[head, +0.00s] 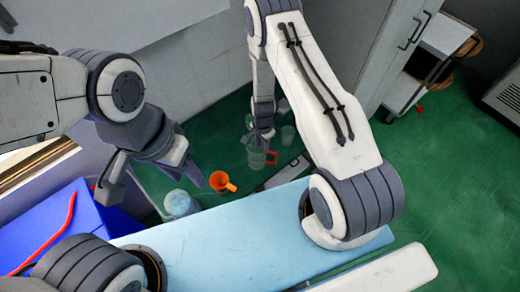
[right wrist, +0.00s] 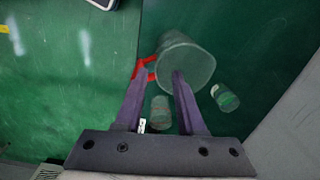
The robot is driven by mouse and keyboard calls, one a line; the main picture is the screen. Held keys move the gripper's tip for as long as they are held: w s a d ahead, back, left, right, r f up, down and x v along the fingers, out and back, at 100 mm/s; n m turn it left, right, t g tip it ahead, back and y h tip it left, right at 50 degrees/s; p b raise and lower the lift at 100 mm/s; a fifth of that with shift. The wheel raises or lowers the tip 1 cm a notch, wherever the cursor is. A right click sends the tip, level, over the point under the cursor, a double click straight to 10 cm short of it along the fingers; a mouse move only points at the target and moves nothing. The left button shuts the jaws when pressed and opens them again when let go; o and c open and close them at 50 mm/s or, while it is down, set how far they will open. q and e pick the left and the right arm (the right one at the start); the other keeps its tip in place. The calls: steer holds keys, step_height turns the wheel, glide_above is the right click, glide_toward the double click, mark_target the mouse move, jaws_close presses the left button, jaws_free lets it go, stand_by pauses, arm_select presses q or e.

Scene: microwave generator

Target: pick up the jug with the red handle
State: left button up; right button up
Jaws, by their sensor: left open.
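The jug with the red handle (head: 256,156) is a clear, greenish vessel on the floor, below my right gripper (head: 262,133) in the head view. The right wrist view shows the jug (right wrist: 188,62) just beyond the fingertips of my right gripper (right wrist: 160,74), with its red handle (right wrist: 144,69) on the left. The fingers are apart, one overlapping the handle and the other the jug's side; I cannot tell whether they touch. My left gripper (head: 152,190) is open and empty, left of an orange mug (head: 222,183).
A clear bluish container (head: 180,204) stands near the left gripper. Clear glasses (right wrist: 160,112) and (right wrist: 225,98) lie near the jug. A blue box (head: 70,215) is at left, a cabinet (head: 405,35) and cart (head: 430,60) at right. Green floor (head: 450,170) is free at right.

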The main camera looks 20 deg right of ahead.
mark_target(257, 161)
steer(key=f+b, duration=0.7)
steer(key=d+f+b, duration=0.1)
steer(key=f+b, duration=0.2)
steer(key=f, duration=0.1)
steer(key=shift+b, duration=0.4)
steer(key=shift+s+r, duration=0.1)
jaws_close()
stand_by(1.0)
